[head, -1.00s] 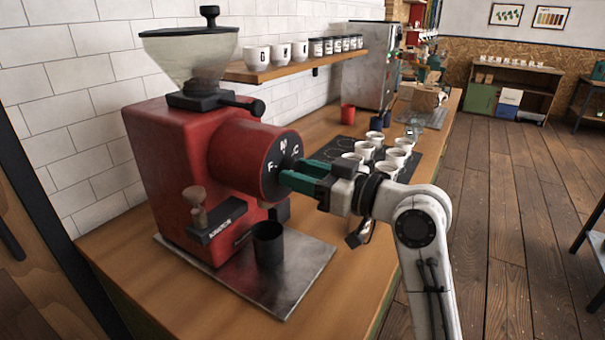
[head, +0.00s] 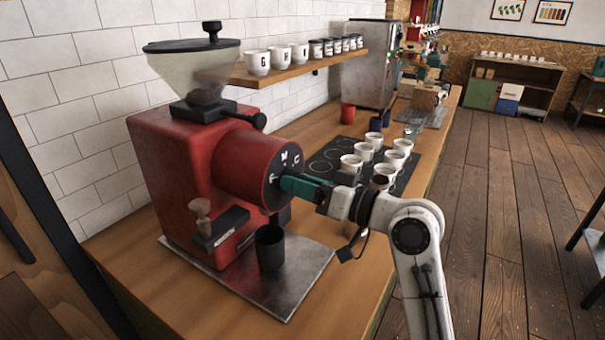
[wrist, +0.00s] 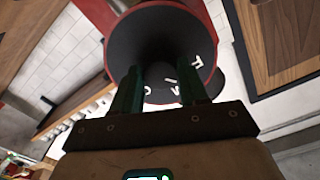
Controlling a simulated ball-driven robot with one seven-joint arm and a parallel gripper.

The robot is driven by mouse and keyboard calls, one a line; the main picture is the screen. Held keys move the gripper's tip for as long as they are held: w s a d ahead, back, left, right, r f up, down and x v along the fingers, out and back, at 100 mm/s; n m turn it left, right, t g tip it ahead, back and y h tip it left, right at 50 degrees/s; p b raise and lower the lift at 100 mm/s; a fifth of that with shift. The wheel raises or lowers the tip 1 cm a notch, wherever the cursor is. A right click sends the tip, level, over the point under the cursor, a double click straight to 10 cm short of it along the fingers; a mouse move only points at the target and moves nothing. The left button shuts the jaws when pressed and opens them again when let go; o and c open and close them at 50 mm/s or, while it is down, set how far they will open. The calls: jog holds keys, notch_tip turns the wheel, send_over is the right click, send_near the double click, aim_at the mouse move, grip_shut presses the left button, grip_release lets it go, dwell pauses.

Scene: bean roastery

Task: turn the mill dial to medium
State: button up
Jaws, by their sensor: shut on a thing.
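The red mill (head: 165,170) stands on the counter at the left. Its dial (head: 283,166) is the dark round face on the end of the red barrel, with white letters F, M and C along its upper edge. My gripper (head: 286,185) reaches in from the right, its teal fingers against the lower middle of the dial face. In the wrist view the dial (wrist: 160,35) fills the top centre between my two fingers, with its letters at lower right. My gripper is shut on the dial's grip, which the fingers and shadow hide. I cannot tell which letter the dial points to.
A dark cup (head: 269,248) stands on the metal tray (head: 300,275) below the dial. White cups (head: 351,163) stand on a black mat behind my gripper. A wooden shelf (head: 290,70) with cups and jars is on the wall. The counter front right of the tray is clear.

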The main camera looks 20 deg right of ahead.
jog(key=shift+m+p, duration=2.95)
jog(key=shift+m, duration=0.55)
jog(key=o, duration=1)
jog(key=shift+o, duration=0.2)
jog(key=b+v, duration=0.2)
jog(key=v, duration=0.8)
jog(key=shift+s+d+b, duration=0.2)
jog(key=shift+s+b, duration=0.1)
jog(key=shift+s, duration=0.05)
